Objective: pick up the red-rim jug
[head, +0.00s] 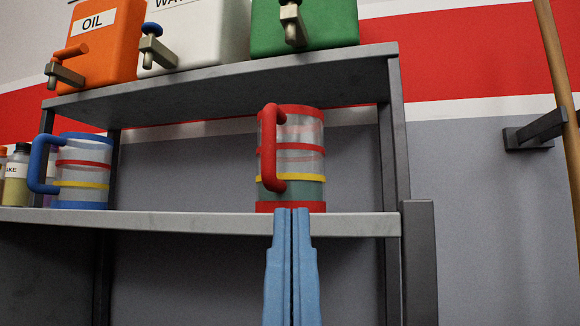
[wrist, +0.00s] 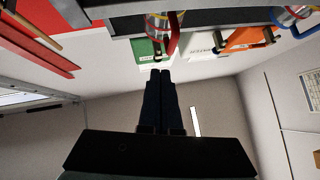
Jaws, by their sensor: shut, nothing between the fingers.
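The red-rim jug (head: 304,162) is clear, with red top and bottom rims, red and yellow bands and a red handle (head: 270,148) on its left side. It stands upright on the lower shelf near the right end. It also shows upside down in the wrist view (wrist: 157,28). My gripper (head: 291,212) is shut and empty, its two blue fingers side by side. In the head view the fingertips point up and overlap the jug's base and the shelf edge. I cannot tell whether they touch. In the wrist view my gripper (wrist: 160,72) is dark and shut.
A blue-rim jug (head: 84,172) with a blue handle stands on the same lower shelf (head: 180,220) at the left, beside small bottles (head: 15,178). Orange (head: 108,35), white (head: 205,35) and green (head: 330,25) containers with taps stand on the upper shelf. A dark post (head: 420,255) is at the right.

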